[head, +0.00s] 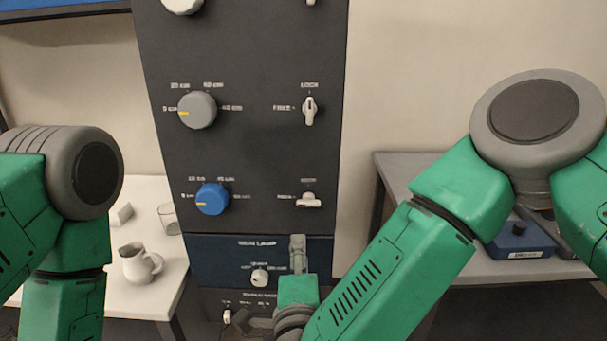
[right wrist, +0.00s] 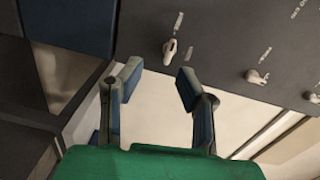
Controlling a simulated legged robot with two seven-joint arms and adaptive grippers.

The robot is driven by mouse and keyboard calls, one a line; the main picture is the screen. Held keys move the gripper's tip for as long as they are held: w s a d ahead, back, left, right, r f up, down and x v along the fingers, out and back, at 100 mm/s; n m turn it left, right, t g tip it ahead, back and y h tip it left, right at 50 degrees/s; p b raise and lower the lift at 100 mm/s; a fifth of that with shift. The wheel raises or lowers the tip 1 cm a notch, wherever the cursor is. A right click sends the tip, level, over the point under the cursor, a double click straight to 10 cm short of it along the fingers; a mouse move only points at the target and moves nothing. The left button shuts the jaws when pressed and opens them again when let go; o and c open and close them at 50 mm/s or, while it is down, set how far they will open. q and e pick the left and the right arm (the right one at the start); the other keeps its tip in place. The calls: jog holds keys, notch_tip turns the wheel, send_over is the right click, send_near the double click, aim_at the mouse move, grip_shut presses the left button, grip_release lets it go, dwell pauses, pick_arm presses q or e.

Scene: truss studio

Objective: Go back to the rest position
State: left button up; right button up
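My right arm comes in from the right, and its gripper (head: 298,254) is low in front of the dark panel (head: 255,140), near the blue lower section (head: 215,247). In the right wrist view my right gripper (right wrist: 158,84) has its two fingers spread, with nothing between them. The panel (right wrist: 222,50) also shows there, beyond the fingertips; I cannot tell the exact gap. My left arm shows at the left edge, its forearm pointing down out of the picture, and the left gripper is not in view.
The panel carries a grey knob (head: 197,110), a blue knob (head: 212,198) and white toggle switches (head: 309,110). A white table (head: 150,297) at left holds a jug (head: 140,264) and a glass (head: 169,219). A grey table (head: 393,172) at right holds a blue box (head: 517,238).

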jog(key=s+d+f+n+g+y, duration=0.1)
jog(key=s+d+f+n+g, duration=0.25)
jog(key=f, duration=0.45)
jog(key=s+d+f+n+g+y+b, duration=0.1)
jog(key=s+d+f+n+g, duration=0.3)
jog(key=f, duration=0.4)
jog(key=s+d+f+n+g, duration=0.2)
jog(key=d+f+n, duration=0.25)
jog(key=f, duration=0.35)
jog(key=s+d+f+n+g+h, duration=0.1)
jog(key=s+d+f+n+g, duration=0.1)
jog(key=s+d, duration=0.6)
jog(key=s+d+f+n+g+h+b, duration=0.1)
jog(key=s+d+f+n+g, duration=0.2)
jog(key=s+d, duration=0.6)
notch_tip(320, 180, down, 2)
jog(key=shift+s+d+g+h, duration=0.25)
jog(key=shift+d+g+h, duration=0.1)
jog(key=shift+g, duration=0.9)
jog(key=shift+w, duration=0.15)
